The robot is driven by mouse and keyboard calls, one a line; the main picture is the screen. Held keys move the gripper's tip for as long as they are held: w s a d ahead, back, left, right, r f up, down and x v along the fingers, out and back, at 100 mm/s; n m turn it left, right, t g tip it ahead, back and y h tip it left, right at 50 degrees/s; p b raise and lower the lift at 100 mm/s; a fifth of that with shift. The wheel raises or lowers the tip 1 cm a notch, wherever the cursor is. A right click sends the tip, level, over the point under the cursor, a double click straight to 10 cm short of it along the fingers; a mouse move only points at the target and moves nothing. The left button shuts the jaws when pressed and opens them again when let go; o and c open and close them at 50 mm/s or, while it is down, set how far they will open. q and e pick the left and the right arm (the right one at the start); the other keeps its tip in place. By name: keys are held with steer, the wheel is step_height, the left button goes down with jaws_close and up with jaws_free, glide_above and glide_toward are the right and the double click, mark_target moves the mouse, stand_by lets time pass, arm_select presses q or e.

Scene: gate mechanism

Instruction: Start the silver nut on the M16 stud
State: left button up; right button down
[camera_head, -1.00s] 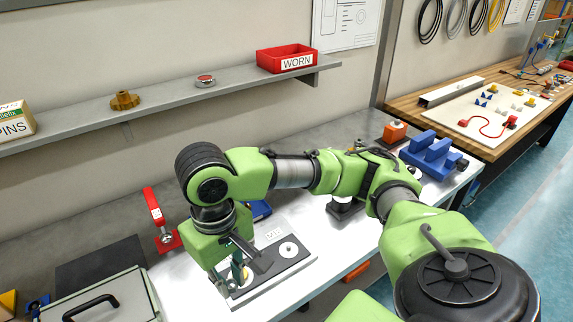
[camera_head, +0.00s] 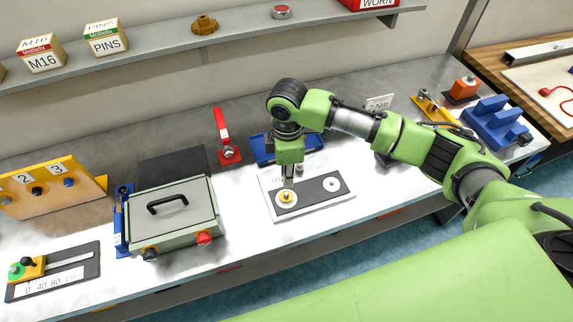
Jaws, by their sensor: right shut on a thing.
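My right gripper (camera_head: 288,180) points straight down over the left part of a light base plate (camera_head: 310,208) with a dark panel. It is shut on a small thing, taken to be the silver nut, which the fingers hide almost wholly. Just in front of the fingertips, a gold-coloured piece (camera_head: 286,196) sits on a white disc at the panel's left. A second white disc (camera_head: 332,184) with a small centre stands at the right. I cannot tell which of these is the M16 stud, or whether the held thing touches anything. My left gripper is out of view.
A blue tray (camera_head: 262,150) lies behind the plate, with a red upright clamp (camera_head: 222,135) left of it. A grey-green lidded case (camera_head: 172,214) stands further left. Blue blocks (camera_head: 494,122) stand at the far right. The bench in front of the plate is clear.

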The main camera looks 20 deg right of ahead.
mark_target(287, 194)
steer(key=f+b, duration=0.1)
steer(key=f, duration=0.1)
steer(key=f+n+b, duration=0.1)
steer(key=f+b, duration=0.1)
steer(key=f+n+b, duration=0.1)
steer(key=f+b, duration=0.1)
steer(key=shift+w, duration=0.4)
stand_by(0.3)
steer(key=shift+d+f, duration=0.1)
steer(key=shift+f, duration=0.45)
steer(key=shift+f+p, duration=0.2)
steer(key=shift+p, duration=0.2)
steer(key=shift+f, duration=0.65)
stand_by(0.8)
steer(key=shift+p, duration=0.55)
stand_by(0.3)
